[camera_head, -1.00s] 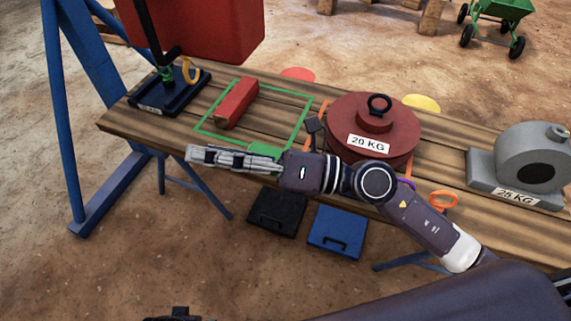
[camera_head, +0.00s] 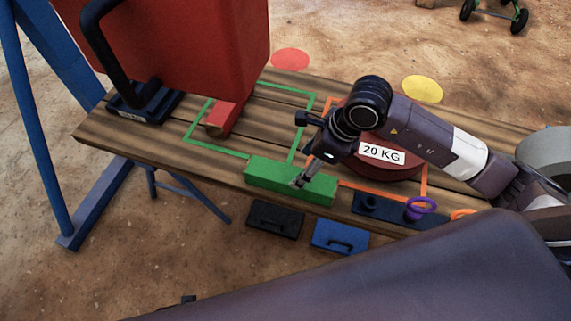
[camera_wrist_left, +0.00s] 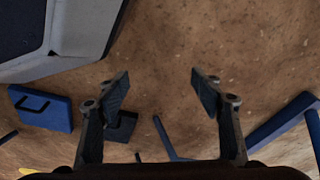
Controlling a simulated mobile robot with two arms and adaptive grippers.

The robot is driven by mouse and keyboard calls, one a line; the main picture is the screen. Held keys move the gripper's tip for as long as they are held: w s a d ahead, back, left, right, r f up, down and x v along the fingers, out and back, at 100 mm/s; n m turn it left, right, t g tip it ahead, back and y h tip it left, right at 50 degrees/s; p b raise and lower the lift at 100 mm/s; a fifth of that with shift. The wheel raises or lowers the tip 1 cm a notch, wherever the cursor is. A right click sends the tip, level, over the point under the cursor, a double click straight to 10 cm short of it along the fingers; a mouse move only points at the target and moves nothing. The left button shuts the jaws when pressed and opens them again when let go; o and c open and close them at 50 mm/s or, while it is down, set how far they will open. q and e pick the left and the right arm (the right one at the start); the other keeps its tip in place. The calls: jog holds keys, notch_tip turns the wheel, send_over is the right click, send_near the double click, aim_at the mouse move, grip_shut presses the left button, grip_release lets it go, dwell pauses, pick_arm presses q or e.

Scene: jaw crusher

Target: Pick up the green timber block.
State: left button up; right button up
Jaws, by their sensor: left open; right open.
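The green timber block (camera_head: 267,176) lies lengthwise along the near edge of the wooden table in the head view. My right gripper (camera_head: 299,182) comes down over the block's right half, with its fingertips at the block's top. The view does not show whether the fingers touch or straddle it, and it hides part of the block. My right gripper is open. In the left wrist view my left gripper (camera_wrist_left: 160,92) is open and empty above the dirt ground, and the green block is not seen there.
A red block (camera_head: 229,117) lies inside the green outline. A large red container (camera_head: 175,45) stands at the back left. A red 20 KG weight (camera_head: 385,168) sits beside my right arm. Black (camera_head: 274,220) and blue (camera_head: 340,237) cases lie on the ground in front.

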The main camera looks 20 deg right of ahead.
aim_at(294, 176)
jog(key=shift+a+f, duration=0.25)
jog(key=shift+f, duration=0.25)
jog(key=x, duration=0.5)
jog(key=shift+s+a+f+b, duration=0.2)
jog(key=shift+s+a+b, duration=0.1)
jog(key=shift+a+b, duration=0.05)
jog(key=shift+a+f, duration=0.15)
jog(key=shift+f, duration=0.25)
pick_arm(q)
jog(key=shift+w+r, duration=0.25)
jog(key=shift+r, duration=0.35)
jog(key=shift+w+r, duration=0.25)
jog(key=shift+r, duration=0.3)
pick_arm(e)
jog(key=shift+w, duration=0.1)
jog(key=shift+r, duration=0.1)
jog(key=c, duration=1.7)
